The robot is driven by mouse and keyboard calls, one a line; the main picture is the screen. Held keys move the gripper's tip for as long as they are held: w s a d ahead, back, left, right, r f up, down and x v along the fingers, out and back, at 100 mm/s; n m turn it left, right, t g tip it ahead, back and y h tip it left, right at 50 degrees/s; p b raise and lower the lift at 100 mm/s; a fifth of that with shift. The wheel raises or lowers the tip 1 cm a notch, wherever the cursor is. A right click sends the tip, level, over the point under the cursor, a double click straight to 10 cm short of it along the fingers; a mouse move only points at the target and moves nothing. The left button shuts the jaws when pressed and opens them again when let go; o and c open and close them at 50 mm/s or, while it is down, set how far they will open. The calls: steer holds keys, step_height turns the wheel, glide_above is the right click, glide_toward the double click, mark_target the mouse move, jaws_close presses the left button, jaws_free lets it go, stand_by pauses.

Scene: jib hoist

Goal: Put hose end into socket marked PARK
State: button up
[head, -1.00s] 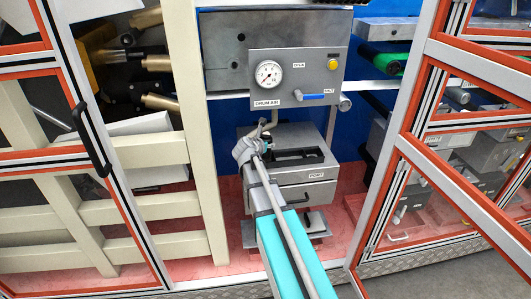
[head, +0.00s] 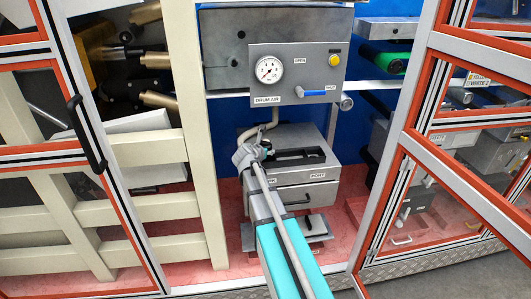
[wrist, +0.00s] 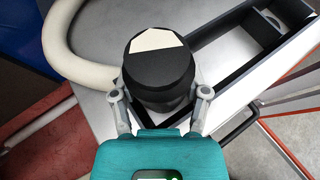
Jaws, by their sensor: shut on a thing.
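My gripper (head: 250,155) is shut on the hose end (wrist: 158,70), a black cylinder with a pale patch on its top in the wrist view. The cream hose (wrist: 55,42) curves in beside it from the left; in the head view it (head: 272,118) drops from under the gauge panel to my gripper. The hose end is over the left part of a grey box (head: 318,150). The box front has a label (head: 318,175) that seems to read PORT. A second label left of it is mostly hidden by my arm. I cannot make out a PARK socket.
The box top has a dark slotted recess (wrist: 258,35) right of the hose end. Above is a panel with a gauge (head: 269,70) and a blue-handled valve (head: 312,94). A cream post (head: 205,150) stands left; an open orange-edged door (head: 420,110) stands right.

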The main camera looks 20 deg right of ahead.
steer(key=shift+f, duration=0.2)
steer(key=o, duration=1.3)
steer(key=shift+c, duration=0.2)
steer(key=shift+r, duration=0.2)
steer(key=shift+s+a+r, duration=0.1)
steer(key=shift+s, duration=0.05)
steer(key=p+v, duration=0.5)
steer(key=v, duration=0.6)
steer(key=shift+s+a, duration=0.2)
steer(key=shift+a, duration=0.05)
